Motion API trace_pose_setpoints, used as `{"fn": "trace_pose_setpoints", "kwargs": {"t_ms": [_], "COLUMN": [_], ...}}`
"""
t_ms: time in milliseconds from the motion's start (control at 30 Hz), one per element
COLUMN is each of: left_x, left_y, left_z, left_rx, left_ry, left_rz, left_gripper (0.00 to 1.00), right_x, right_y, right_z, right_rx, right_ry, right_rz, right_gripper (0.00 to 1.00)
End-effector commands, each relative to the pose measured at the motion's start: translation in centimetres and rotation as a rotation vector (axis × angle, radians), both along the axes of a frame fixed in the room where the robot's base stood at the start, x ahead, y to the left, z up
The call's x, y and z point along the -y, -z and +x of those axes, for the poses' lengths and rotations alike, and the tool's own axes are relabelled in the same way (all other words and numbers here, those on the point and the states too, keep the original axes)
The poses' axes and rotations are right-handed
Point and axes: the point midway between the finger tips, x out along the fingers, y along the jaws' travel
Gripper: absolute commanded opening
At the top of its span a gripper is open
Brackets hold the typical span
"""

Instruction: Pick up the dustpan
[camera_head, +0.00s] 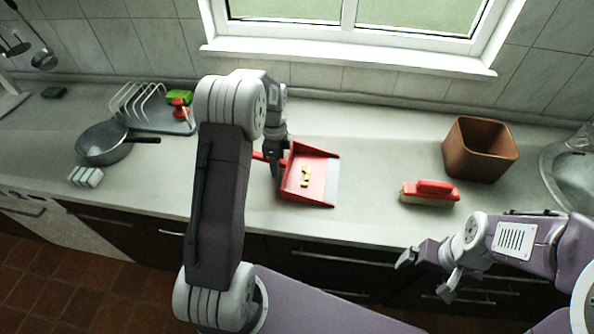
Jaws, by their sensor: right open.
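The red dustpan (318,183) lies on the counter in front of the window, with several small yellow pieces in its pan and a pale front edge on the right. Its red handle (259,156) points left. My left gripper (275,168) points down at the handle and covers part of it. Its fingers are small and partly hidden, so I cannot tell whether they are closed on the handle. My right gripper (426,274) is open and empty, in front of the counter's front edge at the lower right.
A red brush (431,190) and a brown square container (480,150) stand to the right. A pan (103,143), a striped sponge (85,177) and a dish rack (152,108) are on the left. Clear counter lies between dustpan and brush. A window sill (350,56) is behind.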

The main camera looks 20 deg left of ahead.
Motion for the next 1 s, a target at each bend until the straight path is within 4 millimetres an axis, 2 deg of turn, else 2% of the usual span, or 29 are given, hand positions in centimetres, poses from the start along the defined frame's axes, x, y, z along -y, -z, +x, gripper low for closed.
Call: {"fn": "trace_pose_setpoints", "kwargs": {"t_ms": [33, 133, 567, 900, 1000], "left_x": [0.0, 0.0, 0.0, 0.0, 0.9], "left_y": [0.0, 0.0, -0.5, -4.1, -4.7], "left_z": [0.0, 0.0, 0.1, 0.1, 0.4], "left_rx": [0.000, 0.000, 0.002, 0.004, 0.002], "left_ry": [0.000, 0.000, 0.000, 0.000, 0.003], "left_rz": [0.000, 0.000, 0.000, 0.001, 0.000], "left_gripper": [0.28, 0.00, 0.00, 0.00, 0.00], "right_x": [0.0, 0.0, 0.0, 0.0, 0.0], "right_y": [0.0, 0.0, 0.0, -0.2, -0.2], "right_z": [0.0, 0.0, 0.0, 0.0, 0.0], "right_rx": [0.000, 0.000, 0.000, 0.000, 0.000], "right_ry": [0.000, 0.000, 0.000, 0.000, 0.000], "right_rz": [0.000, 0.000, 0.000, 0.000, 0.000], "right_gripper": [1.00, 1.00, 1.00, 1.00, 1.00]}}
